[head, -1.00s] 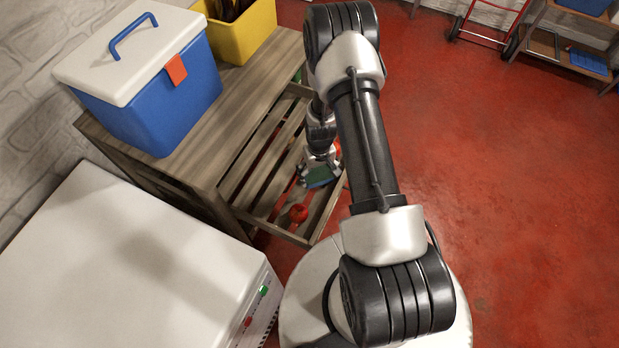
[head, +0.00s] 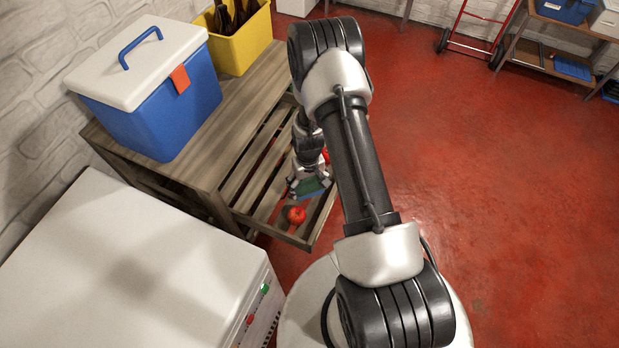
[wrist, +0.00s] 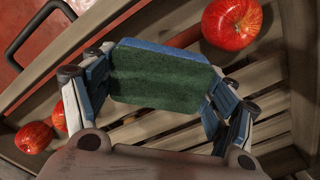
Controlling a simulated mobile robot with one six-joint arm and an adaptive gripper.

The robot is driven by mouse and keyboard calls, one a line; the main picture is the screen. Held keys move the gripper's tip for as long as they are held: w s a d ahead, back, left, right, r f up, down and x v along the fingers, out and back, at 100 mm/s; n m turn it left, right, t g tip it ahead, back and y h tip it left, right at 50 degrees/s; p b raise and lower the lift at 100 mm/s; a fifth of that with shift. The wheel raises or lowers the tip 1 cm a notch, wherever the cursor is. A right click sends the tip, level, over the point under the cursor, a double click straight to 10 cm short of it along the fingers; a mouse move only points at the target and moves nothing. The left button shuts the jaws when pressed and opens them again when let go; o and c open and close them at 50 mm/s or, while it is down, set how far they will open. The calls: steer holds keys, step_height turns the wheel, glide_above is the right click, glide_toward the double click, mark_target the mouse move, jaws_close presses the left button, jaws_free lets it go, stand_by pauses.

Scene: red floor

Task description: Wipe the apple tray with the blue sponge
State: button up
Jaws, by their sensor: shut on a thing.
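The apple tray (head: 272,233) is a slatted wooden tray pulled out from the bench. My gripper (head: 308,181) is over it, shut on the blue sponge (head: 313,190). In the wrist view my gripper (wrist: 160,84) grips the sponge (wrist: 160,76) by its two ends, its dark green scouring face showing and a blue edge above. The sponge is low over the tray slats (wrist: 165,130); I cannot tell whether it touches them. A red apple (head: 296,215) lies near the tray's front board. In the wrist view one apple (wrist: 232,22) is upper right and two (wrist: 35,137) are lower left.
A blue cooler box (head: 150,110) with a white lid and a yellow crate (head: 245,45) of bottles stand on the wooden bench (head: 232,125). A white cabinet (head: 130,265) is at the left front. The red floor (head: 500,180) to the right is open.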

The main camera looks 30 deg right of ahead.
mark_target(308, 185)
steer(key=shift+r+p, duration=0.95)
steer(key=shift+r, duration=0.95)
